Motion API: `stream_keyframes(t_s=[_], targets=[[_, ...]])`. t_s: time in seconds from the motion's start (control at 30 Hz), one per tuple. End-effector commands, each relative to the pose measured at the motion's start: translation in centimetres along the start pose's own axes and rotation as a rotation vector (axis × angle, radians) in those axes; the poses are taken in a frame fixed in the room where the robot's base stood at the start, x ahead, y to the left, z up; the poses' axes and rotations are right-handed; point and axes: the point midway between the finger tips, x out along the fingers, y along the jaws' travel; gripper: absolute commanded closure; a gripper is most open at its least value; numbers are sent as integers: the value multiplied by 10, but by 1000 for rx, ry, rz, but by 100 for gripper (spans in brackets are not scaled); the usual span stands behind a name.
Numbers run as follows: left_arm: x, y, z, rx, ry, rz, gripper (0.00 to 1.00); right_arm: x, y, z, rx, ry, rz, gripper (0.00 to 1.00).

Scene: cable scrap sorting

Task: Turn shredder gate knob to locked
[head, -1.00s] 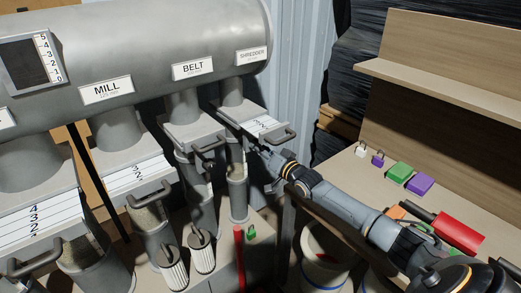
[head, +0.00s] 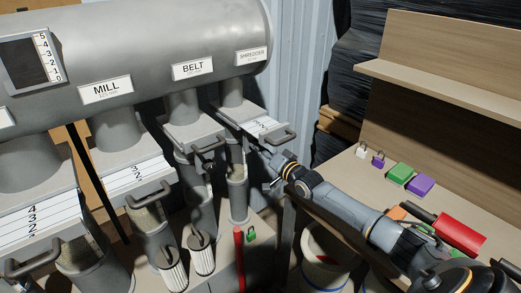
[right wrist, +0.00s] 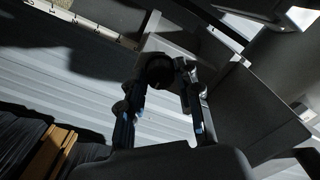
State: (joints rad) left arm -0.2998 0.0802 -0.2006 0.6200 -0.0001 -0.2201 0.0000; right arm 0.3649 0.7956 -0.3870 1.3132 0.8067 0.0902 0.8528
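The shredder gate (head: 252,122) sits under the SHREDDER label (head: 253,57), with a white scale plate and a dark handle (head: 277,137) at its front. My right gripper (head: 266,170) is just below and right of this gate, fingers spread. In the right wrist view, a dark round knob (right wrist: 160,69) shows between the fingertips of my right gripper (right wrist: 162,75). I cannot tell whether the fingers touch it. The knob's lock marking is not readable. In the head view the knob is too small to make out. My left gripper is not in view.
The BELT gate (head: 193,131) and MILL gate (head: 130,175) with protruding handles stand to the left. A workbench (head: 345,190) on the right holds small padlocks, green and purple blocks and a red item (head: 460,233). A white bucket (head: 322,245) stands below my right arm.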

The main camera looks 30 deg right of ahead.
Motion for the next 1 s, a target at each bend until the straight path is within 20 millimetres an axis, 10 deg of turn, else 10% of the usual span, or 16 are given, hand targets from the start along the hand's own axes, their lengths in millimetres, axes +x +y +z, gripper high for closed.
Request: stream_keyframes(t_s=[0.47, 1.0], targets=[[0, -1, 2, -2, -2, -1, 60, -5, 1, 1, -1, -1, 1, 48], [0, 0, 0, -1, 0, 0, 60, -87, 2, 2, -2, -3, 2, 48]])
